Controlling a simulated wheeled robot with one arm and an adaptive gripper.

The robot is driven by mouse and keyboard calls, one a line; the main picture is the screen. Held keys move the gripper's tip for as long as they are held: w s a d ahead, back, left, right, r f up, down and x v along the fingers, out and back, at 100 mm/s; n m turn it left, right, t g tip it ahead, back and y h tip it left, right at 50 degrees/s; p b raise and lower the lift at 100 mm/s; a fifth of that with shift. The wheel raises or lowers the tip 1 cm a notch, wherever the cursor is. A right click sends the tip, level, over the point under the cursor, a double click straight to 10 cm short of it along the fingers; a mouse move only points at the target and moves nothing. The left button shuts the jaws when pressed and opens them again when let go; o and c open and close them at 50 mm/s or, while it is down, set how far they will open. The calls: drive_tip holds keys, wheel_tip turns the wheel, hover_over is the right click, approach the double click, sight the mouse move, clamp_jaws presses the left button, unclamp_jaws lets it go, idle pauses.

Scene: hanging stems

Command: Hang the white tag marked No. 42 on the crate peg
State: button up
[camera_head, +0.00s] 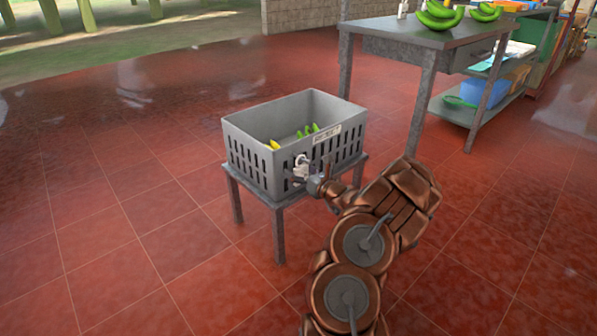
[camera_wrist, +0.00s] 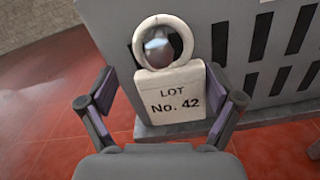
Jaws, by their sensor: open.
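The white tag (camera_wrist: 174,99) reads "LOT No. 42" and has a thick white ring on top. It is upright against the crate's slotted wall in the wrist view. The rounded metal end of the crate peg (camera_wrist: 159,49) shows inside the ring, so the ring appears to be around the peg. My gripper (camera_wrist: 160,88) is open, one finger on each side of the tag, with gaps between fingers and tag. In the head view the tag (camera_head: 302,168) is small at the crate's near wall, partly hidden by my gripper (camera_head: 309,177).
The grey crate (camera_head: 250,150) stands on a small grey stand (camera_head: 278,232) and holds some green and yellow fruit. A labelled strip is on its wall. A grey table (camera_head: 400,32) with bananas stands behind right. The red tiled floor at left is clear.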

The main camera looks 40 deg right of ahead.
drive_tip(key=s, duration=1.2)
drive_tip(key=shift+a, duration=0.15)
